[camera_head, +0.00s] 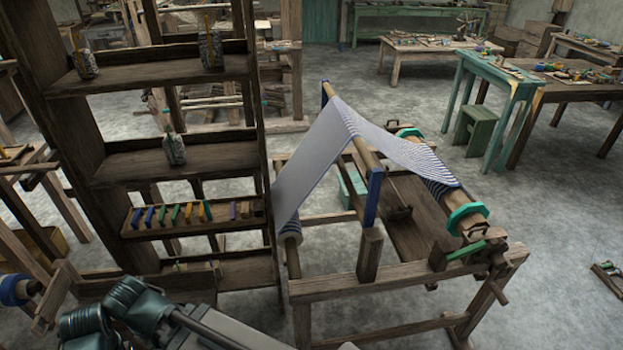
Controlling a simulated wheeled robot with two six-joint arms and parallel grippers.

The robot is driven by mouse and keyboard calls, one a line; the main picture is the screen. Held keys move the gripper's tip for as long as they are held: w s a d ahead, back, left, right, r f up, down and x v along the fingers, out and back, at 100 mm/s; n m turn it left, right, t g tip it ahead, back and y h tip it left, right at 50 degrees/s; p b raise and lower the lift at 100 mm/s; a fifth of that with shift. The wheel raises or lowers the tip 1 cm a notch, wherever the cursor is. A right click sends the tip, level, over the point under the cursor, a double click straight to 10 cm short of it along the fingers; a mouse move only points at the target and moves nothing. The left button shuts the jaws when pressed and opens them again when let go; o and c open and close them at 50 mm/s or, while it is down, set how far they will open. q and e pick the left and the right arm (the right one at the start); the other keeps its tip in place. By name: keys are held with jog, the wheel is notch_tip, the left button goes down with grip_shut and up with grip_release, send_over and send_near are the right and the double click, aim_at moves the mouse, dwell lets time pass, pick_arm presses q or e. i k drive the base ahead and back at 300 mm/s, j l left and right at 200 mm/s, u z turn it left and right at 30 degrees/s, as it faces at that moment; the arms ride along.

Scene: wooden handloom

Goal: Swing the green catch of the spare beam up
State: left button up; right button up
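A green catch (466,250), a short bar, lies at a slant at the near right corner of the wooden loom. It sits beside the near end of a thick beam (474,228) with green end discs (467,217). I cannot tell whether this is the spare beam's catch. A striped blue and white cloth (430,168) runs onto this beam. Neither gripper is in view.
A tall dark wooden shelf (178,72) with jars and a row of coloured pieces (190,215) stands left of the loom. The loom's front rail (375,286) lies towards me. A small frame lies on the right floor (609,279).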

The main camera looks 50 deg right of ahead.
aim_at(458, 254)
jog(key=k+l+z, duration=0.1)
jog(key=z, duration=2.65)
